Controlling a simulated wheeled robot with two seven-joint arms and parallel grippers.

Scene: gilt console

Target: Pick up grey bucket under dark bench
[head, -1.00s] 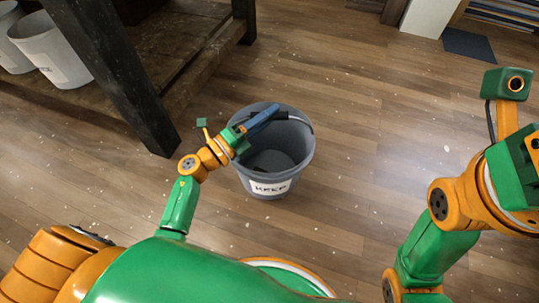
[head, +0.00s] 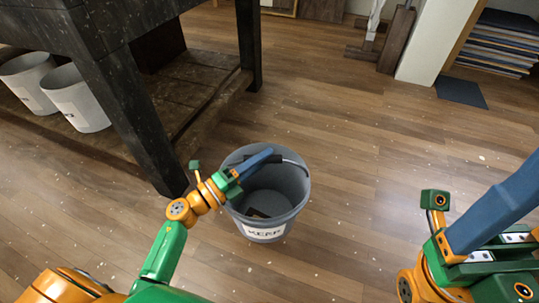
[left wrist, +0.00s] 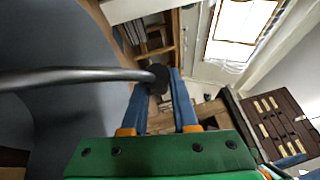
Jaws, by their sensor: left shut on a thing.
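The grey bucket (head: 262,232) with a white lettered label stands upright in the open, right of the dark bench's front leg. Something small and dark lies inside it. My left gripper (head: 268,154) reaches over its rim. In the left wrist view the blue fingers (left wrist: 158,78) are closed around the dark handle (left wrist: 75,77), with the bucket's grey wall (left wrist: 60,120) at the left. I cannot tell whether the bucket touches the floor. The dark bench (head: 110,80) is at upper left. My right gripper (head: 525,175) shows partly at the right edge; its opening is unclear.
Two pale buckets (head: 78,100) stand on the bench's low wooden shelf (head: 190,85). A white wall end (head: 437,40), a dark mat (head: 461,92) and stacked boards (head: 500,45) are at upper right. The wooden floor (head: 370,170) between is clear.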

